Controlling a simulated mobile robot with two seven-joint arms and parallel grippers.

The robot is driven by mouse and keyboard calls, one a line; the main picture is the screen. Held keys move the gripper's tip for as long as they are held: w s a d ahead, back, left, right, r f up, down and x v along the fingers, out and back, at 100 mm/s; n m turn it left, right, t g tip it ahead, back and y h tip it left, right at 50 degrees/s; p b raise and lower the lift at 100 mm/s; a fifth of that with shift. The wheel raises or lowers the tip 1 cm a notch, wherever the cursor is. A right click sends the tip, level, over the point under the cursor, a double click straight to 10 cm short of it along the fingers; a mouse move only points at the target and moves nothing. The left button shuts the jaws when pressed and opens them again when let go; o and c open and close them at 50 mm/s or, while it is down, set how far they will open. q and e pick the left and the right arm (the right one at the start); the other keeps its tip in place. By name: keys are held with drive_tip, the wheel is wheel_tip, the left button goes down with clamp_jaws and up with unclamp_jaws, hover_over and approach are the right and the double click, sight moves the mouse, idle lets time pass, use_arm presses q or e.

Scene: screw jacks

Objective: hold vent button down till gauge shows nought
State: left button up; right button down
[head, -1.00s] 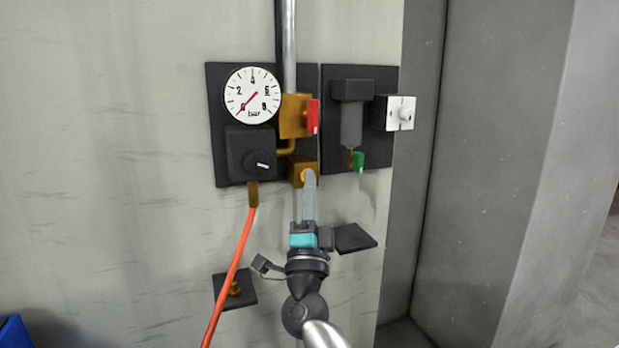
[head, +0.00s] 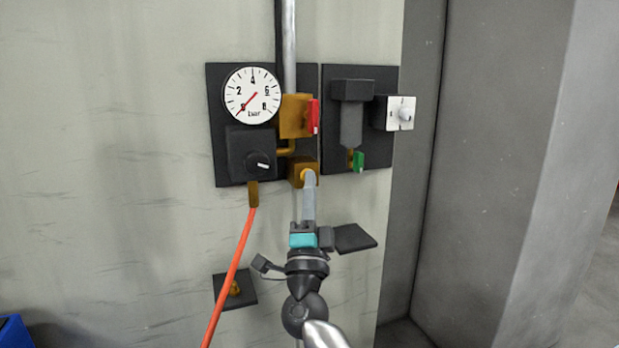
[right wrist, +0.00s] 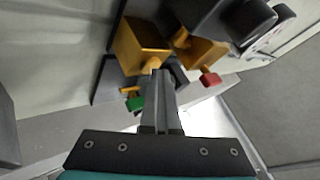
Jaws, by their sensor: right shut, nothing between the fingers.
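The round white gauge (head: 252,95) is on the left black wall panel, and its red needle points down-left at the 0 mark. The brass vent block (head: 301,172) sits below the gauge, with a yellowish button (head: 309,178) at its front. My right gripper (head: 310,178) is shut and empty, with its fingertips at the button, covering part of it. In the right wrist view the shut fingertips (right wrist: 158,76) meet the front of the brass block (right wrist: 142,45). How deep the button is pressed is hidden. My left gripper is not in view.
A red-handled brass valve (head: 313,116) is just above the vent block. A black regulator knob (head: 261,165) and orange hose (head: 232,275) are to the left. A green tap (head: 358,162) and white switch (head: 400,113) are to the right.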

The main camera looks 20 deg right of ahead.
drive_tip(key=shift+s, duration=0.1)
drive_tip(key=shift+s+f+p, duration=0.1)
drive_tip(key=shift+s+p, duration=0.45)
drive_tip(key=shift+s, duration=0.25)
drive_tip(key=s+p, duration=0.2)
drive_tip(key=s, duration=0.3)
drive_tip(key=shift+a, duration=0.2)
drive_tip(key=shift+f, duration=0.1)
